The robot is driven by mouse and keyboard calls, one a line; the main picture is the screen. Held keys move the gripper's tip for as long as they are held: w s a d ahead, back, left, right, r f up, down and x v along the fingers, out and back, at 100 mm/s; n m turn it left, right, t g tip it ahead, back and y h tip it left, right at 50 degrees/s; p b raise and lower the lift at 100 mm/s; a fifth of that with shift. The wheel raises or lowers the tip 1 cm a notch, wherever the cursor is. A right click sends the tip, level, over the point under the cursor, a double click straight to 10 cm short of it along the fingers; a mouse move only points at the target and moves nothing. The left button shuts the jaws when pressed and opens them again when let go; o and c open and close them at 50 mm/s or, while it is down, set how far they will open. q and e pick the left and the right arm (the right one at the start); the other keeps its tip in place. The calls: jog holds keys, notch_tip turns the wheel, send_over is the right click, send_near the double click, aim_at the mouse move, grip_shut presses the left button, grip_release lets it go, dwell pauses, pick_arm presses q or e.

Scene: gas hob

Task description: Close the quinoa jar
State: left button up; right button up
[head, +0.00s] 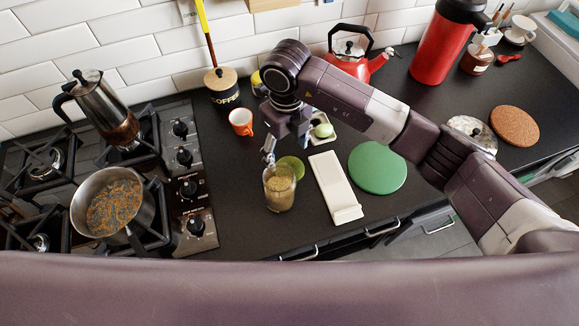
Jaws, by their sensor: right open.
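The quinoa jar (279,190) is a clear glass jar of beige grain. It stands upright on the dark counter, right of the hob. A round green piece (292,165), which looks like its lid, shows at the jar's far right edge; I cannot tell whether it is attached to the jar or lies behind it. My right gripper (268,154) reaches down just behind and above the jar's rim, to the left of the green piece. It is open, with nothing seen between its fingers. My left gripper is not in view.
A white spoon rest (333,188) and green round mat (377,167) lie right of the jar. An orange mug (241,122) and coffee canister (222,90) stand behind. Left is the hob with a pan (113,204) and moka pot (104,108). Counter left of the jar is clear.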

aim_at(288, 163)
jog(key=f+p, duration=0.1)
jog(key=f, duration=0.1)
jog(key=s+f+p, duration=0.1)
jog(key=f, duration=0.1)
jog(key=shift+d+f, duration=0.1)
jog(key=shift+f, duration=0.1)
jog(key=shift+w+f, duration=0.15)
jog(key=shift+f, duration=0.2)
jog(key=c, duration=0.5)
